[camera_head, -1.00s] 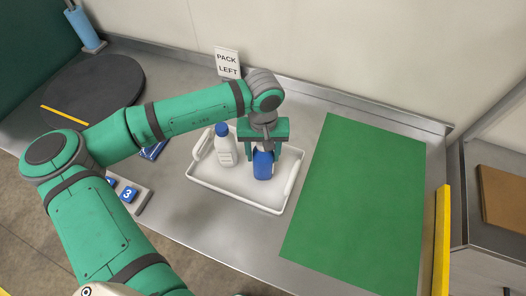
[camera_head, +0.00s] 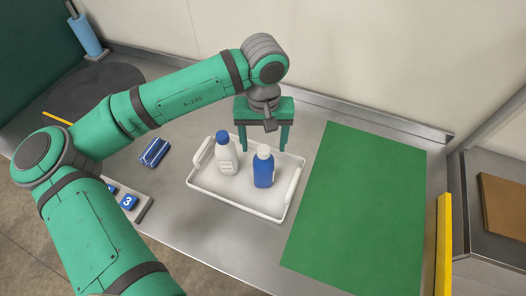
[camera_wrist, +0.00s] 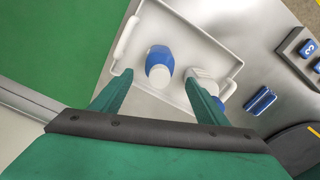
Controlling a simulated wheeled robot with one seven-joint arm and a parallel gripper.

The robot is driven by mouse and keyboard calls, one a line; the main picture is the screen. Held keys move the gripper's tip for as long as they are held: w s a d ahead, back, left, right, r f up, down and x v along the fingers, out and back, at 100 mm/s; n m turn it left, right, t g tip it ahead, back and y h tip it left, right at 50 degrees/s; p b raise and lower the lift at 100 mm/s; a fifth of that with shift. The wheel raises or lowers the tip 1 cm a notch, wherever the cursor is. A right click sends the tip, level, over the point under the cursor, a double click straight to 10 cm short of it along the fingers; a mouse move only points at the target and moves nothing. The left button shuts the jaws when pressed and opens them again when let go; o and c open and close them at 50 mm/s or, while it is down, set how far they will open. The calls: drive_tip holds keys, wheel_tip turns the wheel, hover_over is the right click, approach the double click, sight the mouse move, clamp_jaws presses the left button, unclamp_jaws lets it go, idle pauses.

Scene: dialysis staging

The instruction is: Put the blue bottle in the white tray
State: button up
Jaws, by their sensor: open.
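The blue bottle (camera_head: 264,169) with a white cap stands upright in the right part of the white tray (camera_head: 237,206). A white bottle (camera_head: 226,156) with a blue cap stands upright in the tray to its left. My gripper (camera_head: 264,150) is open and empty, raised above and behind the blue bottle, apart from it. In the wrist view the blue bottle (camera_wrist: 160,72) shows beyond and between my open fingers (camera_wrist: 160,95). The white bottle (camera_wrist: 203,84) is partly hidden there by one finger.
A green mat (camera_head: 358,200) lies right of the tray. A blue object (camera_head: 154,152) and a grey block with blue numbered pieces (camera_head: 133,205) lie to the left. A dark round disc (camera_head: 105,88) is partly behind my arm. A wall closes the back.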

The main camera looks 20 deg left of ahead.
drive_tip(key=shift+r, duration=1.3)
